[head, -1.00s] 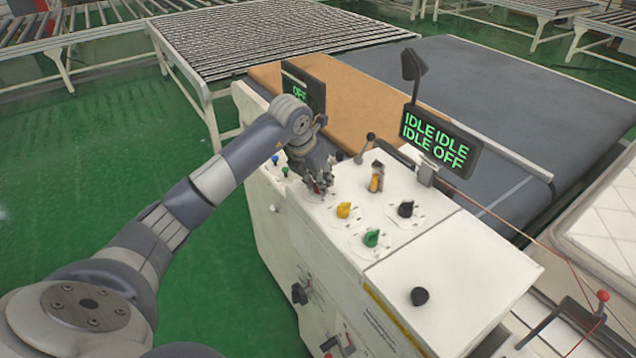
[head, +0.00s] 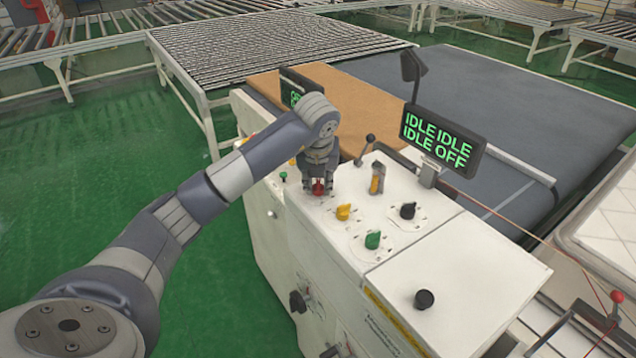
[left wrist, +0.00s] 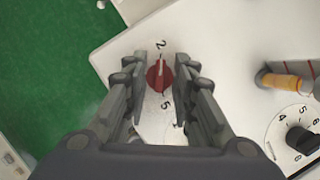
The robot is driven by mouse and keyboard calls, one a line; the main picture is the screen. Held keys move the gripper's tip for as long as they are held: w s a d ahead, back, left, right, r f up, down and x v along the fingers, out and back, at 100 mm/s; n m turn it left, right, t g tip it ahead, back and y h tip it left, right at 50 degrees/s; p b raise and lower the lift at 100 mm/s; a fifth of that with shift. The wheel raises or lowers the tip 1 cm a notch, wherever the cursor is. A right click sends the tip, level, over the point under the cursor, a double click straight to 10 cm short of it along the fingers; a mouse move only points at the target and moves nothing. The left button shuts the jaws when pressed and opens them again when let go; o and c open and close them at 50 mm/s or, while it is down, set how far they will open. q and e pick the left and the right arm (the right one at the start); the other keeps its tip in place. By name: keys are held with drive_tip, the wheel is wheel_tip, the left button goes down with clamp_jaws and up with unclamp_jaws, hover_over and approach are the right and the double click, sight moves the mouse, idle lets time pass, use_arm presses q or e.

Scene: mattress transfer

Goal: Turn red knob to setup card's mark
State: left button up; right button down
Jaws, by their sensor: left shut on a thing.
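The red knob (head: 318,189) is on the white control panel (head: 330,232), at the panel's far left part. My left gripper (head: 319,184) points down over it and is shut on it. In the left wrist view, the red knob (left wrist: 159,78) sits between the two fingers, its pale pointer line towards the top of the picture, close to the printed 2. A 5 is printed below the knob; other dial marks are hidden by the fingers. I cannot make out a setup card. My right gripper is not in view.
Yellow (head: 343,212), green (head: 373,240) and black (head: 408,210) knobs stand nearby. A lever (head: 366,148) and an orange-banded post (head: 377,178) rise behind. The display (head: 440,141) reads IDLE IDLE IDLE OFF.

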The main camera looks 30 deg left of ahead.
use_arm(q)
drive_tip(key=shift+r, duration=0.1)
idle(0.3)
drive_tip(key=o, duration=1)
drive_tip(key=v, duration=1.2)
